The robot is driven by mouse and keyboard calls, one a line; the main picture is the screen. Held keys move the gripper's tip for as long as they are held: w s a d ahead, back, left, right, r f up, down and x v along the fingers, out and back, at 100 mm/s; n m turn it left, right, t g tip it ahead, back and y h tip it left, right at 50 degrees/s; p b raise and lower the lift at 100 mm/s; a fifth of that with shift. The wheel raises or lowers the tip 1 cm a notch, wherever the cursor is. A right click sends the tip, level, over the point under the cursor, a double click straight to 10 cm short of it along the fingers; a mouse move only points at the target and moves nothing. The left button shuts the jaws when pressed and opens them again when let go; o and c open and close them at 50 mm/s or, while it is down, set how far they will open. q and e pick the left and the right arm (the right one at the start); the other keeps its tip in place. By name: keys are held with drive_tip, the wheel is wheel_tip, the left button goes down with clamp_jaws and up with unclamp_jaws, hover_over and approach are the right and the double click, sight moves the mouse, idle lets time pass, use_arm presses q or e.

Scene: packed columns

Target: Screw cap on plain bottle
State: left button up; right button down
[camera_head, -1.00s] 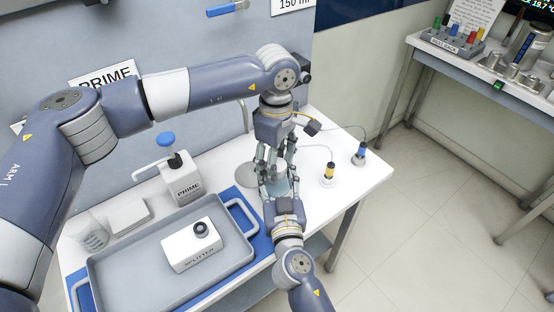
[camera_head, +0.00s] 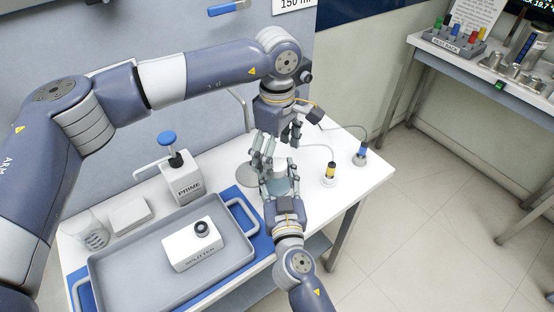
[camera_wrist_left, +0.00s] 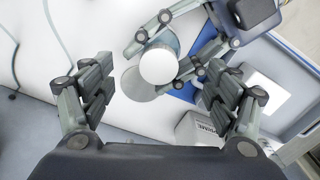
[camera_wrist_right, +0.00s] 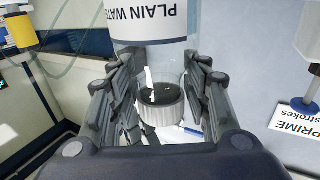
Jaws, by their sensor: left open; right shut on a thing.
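The plain bottle (camera_wrist_right: 152,55) is clear, with a white label reading PLAIN WATER upside down in the right wrist view. My right gripper (camera_head: 280,178) is shut on it, fingers on both sides. A ribbed white cap (camera_wrist_right: 163,110) is at the neck end; how tightly it sits I cannot tell. Its round white top (camera_wrist_left: 159,65) shows in the left wrist view, between my left fingers and apart from them. My left gripper (camera_head: 279,150) is open and empty, just above the bottle. In the head view the fingers largely hide bottle and cap.
A grey tray (camera_head: 125,262) holds a white SPLITTER box (camera_head: 190,245) at front left. A PRIME pump bottle (camera_head: 182,184) stands behind it. A yellow-banded probe (camera_head: 329,174) and a blue one (camera_head: 360,154) stand at right with cables. A grey round base (camera_head: 246,176) is close beside the grippers.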

use_arm(q)
wheel_tip(320, 180, up, 9)
use_arm(e)
drive_tip(key=shift+f, duration=0.35)
use_arm(q)
drive_tip(key=shift+s, duration=0.1)
use_arm(e)
drive_tip(key=c, duration=0.9)
unclamp_jaws()
use_arm(q)
drive_tip(key=shift+w+f, duration=0.1)
drive_tip(key=shift+w, duration=0.15)
use_arm(e)
drive_tip(key=shift+o, duration=0.5)
drive_tip(key=shift+w+r, duration=0.1)
drive_tip(key=shift+w, duration=0.1)
drive_tip(key=shift+s, duration=0.2)
use_arm(q)
drive_tip(key=shift+s, duration=0.1)
use_arm(e)
drive_tip(key=s+d, duration=0.1)
drive_tip(key=s, duration=1)
drive_tip(key=shift+s+d, duration=0.25)
drive_tip(key=shift+d, duration=0.1)
